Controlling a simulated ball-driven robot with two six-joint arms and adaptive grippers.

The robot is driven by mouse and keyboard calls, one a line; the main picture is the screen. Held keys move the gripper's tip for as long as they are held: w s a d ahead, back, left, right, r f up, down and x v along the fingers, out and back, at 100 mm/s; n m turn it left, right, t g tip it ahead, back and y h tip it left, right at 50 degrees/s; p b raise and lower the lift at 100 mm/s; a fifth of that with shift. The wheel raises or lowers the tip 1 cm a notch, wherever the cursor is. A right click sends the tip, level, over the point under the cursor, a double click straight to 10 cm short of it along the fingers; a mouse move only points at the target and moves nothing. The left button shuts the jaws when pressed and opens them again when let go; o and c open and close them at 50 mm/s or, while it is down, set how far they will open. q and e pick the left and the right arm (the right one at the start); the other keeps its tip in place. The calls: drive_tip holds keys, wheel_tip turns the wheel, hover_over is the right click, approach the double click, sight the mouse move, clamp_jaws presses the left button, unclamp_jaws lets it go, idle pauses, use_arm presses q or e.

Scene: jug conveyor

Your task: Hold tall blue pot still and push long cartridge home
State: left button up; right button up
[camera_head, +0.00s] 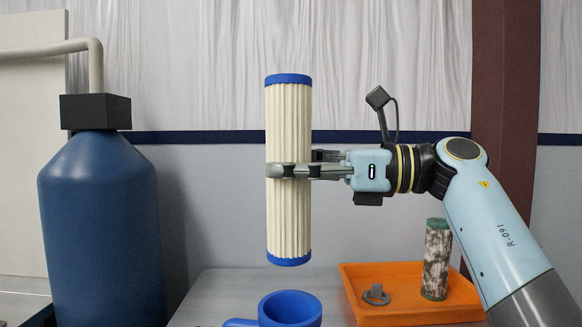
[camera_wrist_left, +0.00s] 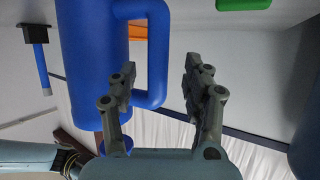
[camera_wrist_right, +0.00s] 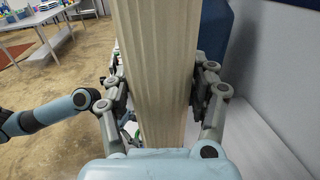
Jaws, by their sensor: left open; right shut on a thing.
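The long cartridge (camera_head: 288,170) is pleated and cream with blue end caps. It hangs upright above the tall blue pot (camera_head: 290,309), with a gap between them. My right gripper (camera_head: 288,171) is shut around the cartridge's middle; the right wrist view shows the pleats (camera_wrist_right: 155,75) between its fingers. The pot's open top shows at the bottom of the head view, its lower body out of frame. In the left wrist view the pot (camera_wrist_left: 88,60) fills the left side. My left gripper (camera_wrist_left: 159,72) is open there, with the pot's handle (camera_wrist_left: 156,45) appearing between its fingers; contact is unclear.
An orange tray (camera_head: 400,313) at right holds a grimy used cartridge (camera_head: 437,262) and a grey ring tool (camera_head: 376,294). A large blue tank (camera_head: 100,230) stands at left. The grey bench between tank and pot looks clear.

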use_arm(q)
drive_tip(key=shift+x, duration=1.1)
drive_tip(key=shift+c, duration=0.3)
clamp_jaws()
drive_tip(key=shift+r, duration=0.1)
drive_tip(key=shift+o, duration=0.3)
unclamp_jaws()
clamp_jaws()
idle(0.3)
